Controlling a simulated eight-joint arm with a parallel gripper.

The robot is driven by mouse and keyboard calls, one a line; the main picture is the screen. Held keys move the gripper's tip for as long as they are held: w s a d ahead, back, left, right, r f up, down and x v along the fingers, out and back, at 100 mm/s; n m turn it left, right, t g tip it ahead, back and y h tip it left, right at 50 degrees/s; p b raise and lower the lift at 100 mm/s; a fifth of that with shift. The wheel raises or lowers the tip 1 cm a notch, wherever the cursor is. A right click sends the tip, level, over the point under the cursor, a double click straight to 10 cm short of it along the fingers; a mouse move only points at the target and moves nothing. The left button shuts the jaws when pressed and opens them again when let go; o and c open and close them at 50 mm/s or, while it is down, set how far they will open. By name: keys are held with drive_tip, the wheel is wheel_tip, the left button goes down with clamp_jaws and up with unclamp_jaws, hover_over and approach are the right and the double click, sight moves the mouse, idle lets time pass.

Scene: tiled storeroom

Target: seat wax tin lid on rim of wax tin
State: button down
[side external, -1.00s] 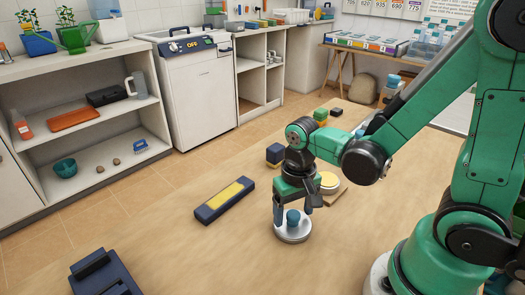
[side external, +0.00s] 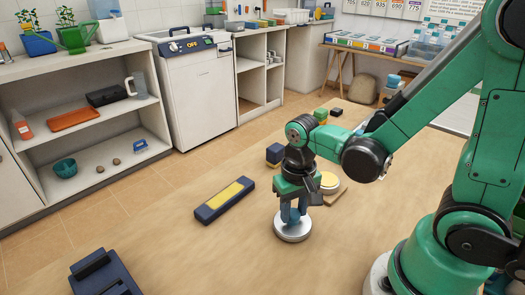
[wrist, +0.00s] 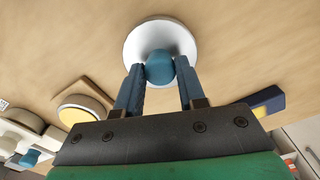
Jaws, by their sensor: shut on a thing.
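The wax tin lid (side external: 292,233) is a pale round disc with a blue knob, lying flat on the table or very close to it. It also shows in the wrist view (wrist: 160,34), with the knob (wrist: 160,68) between the fingers. My gripper (side external: 292,214) points down over the lid and is shut on the knob. The wax tin (side external: 330,181) is a low round tin with a pale yellow top, on a wooden board behind and right of my gripper. It shows at the left in the wrist view (wrist: 82,108), apart from the lid.
A navy block with a yellow top (side external: 224,199) lies left of the lid. Small coloured blocks (side external: 274,154) stand behind my gripper. A dark blue object (side external: 103,275) sits at the near left. The table between these is clear.

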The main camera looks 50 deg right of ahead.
sight(294, 212)
wheel_tip(294, 212, up, 18)
drive_tip(key=r, duration=0.1)
drive_tip(key=d+f+m, duration=0.6)
drive_tip(key=d+f, duration=0.3)
drive_tip(key=d, duration=0.5)
drive_tip(key=shift+w, duration=0.45)
drive_tip(key=shift+f, duration=2.9)
drive_tip(key=shift+f+m, duration=0.3)
drive_tip(key=shift+f, duration=0.85)
drive_tip(key=shift+c, duration=2.2)
unclamp_jaws()
